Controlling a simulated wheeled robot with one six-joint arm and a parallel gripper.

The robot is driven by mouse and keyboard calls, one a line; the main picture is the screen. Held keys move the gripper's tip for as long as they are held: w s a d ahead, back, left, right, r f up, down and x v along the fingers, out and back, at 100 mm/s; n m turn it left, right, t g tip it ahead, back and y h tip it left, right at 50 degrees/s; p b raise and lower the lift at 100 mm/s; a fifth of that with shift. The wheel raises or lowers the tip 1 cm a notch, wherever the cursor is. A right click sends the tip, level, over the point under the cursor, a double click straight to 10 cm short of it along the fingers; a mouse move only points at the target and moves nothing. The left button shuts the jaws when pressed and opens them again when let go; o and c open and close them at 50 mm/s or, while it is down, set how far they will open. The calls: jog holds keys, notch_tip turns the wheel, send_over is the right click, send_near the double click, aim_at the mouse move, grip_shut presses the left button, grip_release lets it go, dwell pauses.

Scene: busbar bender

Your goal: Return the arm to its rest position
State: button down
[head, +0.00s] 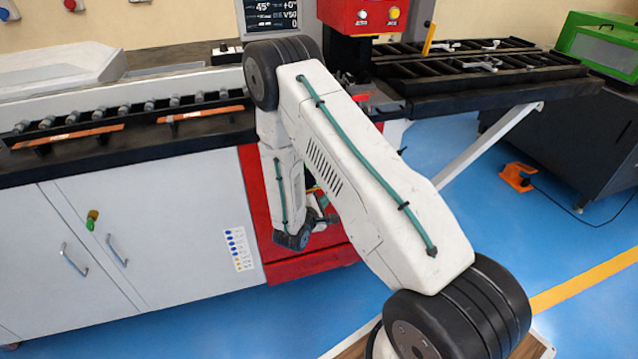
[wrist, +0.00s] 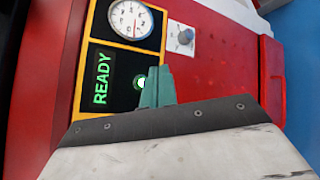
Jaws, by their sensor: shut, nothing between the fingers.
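My arm stretches from the lower right of the head view up to the machine, then bends down in front of its red cabinet. My gripper (wrist: 155,88) shows in the wrist view as teal fingers, shut and empty. Its fingertips appear in front of a dark display (wrist: 103,78) that reads READY in green, close to a round, pale, green-lit spot (wrist: 140,83). I cannot tell whether they touch the panel. In the head view my arm largely hides the gripper.
A gauge (wrist: 131,19) and a grey knob (wrist: 186,36) sit on the red panel. The bending machine (head: 362,17) and roller bench (head: 60,170) stand close around my arm. A black slotted table (head: 470,75) extends right. Blue floor (head: 450,150) is open there, with an orange pedal (head: 517,177).

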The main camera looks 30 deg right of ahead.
dwell(0.3)
jog(key=s+r+m+g, duration=0.6)
jog(key=s+r+g, duration=0.7)
jog(key=s+r, duration=0.25)
jog(key=s+a+r+m+t+y, duration=0.3)
jog(key=s+a+r+y, duration=0.3)
jog(key=r, duration=0.5)
jog(key=s+a+r+m+t+y, duration=0.3)
jog(key=s+a+r+y, duration=0.4)
jog(key=s+a+r, duration=0.4)
jog(key=shift+s+a+r+t, duration=0.15)
jog(key=shift+s+r+t, duration=0.15)
jog(key=shift+s+r, duration=0.1)
dwell(0.5)
